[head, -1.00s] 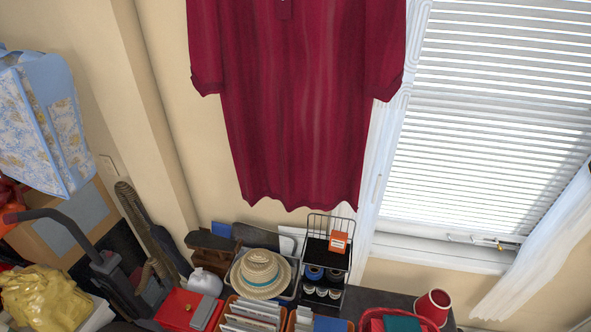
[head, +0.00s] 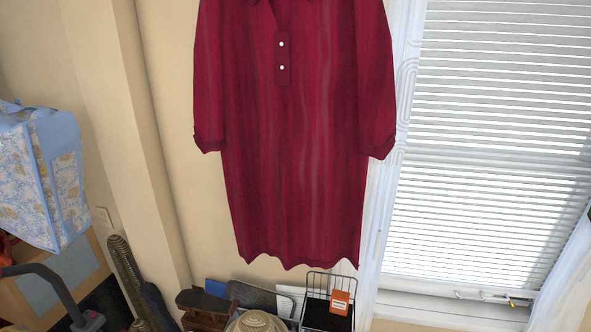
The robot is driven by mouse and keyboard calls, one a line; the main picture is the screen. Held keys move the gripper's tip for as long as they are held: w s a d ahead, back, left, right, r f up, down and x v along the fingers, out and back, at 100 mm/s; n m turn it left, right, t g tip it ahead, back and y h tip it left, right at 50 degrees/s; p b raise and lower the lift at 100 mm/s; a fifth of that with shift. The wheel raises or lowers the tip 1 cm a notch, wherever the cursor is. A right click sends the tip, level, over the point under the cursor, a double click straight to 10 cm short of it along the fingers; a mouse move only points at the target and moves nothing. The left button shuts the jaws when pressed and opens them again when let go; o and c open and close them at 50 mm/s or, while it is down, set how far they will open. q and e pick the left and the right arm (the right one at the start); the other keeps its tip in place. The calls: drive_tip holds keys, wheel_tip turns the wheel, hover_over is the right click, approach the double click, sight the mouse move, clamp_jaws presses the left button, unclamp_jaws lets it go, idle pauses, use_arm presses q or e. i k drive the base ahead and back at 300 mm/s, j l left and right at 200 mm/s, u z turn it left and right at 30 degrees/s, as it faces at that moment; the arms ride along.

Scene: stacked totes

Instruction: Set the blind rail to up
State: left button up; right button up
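The window blind (head: 490,150) hangs at the right of the head view, with white horizontal slats lowered over the window. The slats reach down close to the sill. A pale bottom edge with a small handle or latch (head: 490,295) shows at the foot of the window; I cannot tell whether this is the blind rail or part of the window frame. Neither of my grippers is in view.
A dark red garment (head: 295,140) hangs on the wall left of the window. White curtains (head: 375,225) flank the window. Below are a wire rack (head: 328,312), an orange box (head: 339,303) and a straw hat (head: 256,323). A floral blue bag (head: 45,180) is at left.

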sight(481, 290)
drive_tip(key=z, duration=1.35)
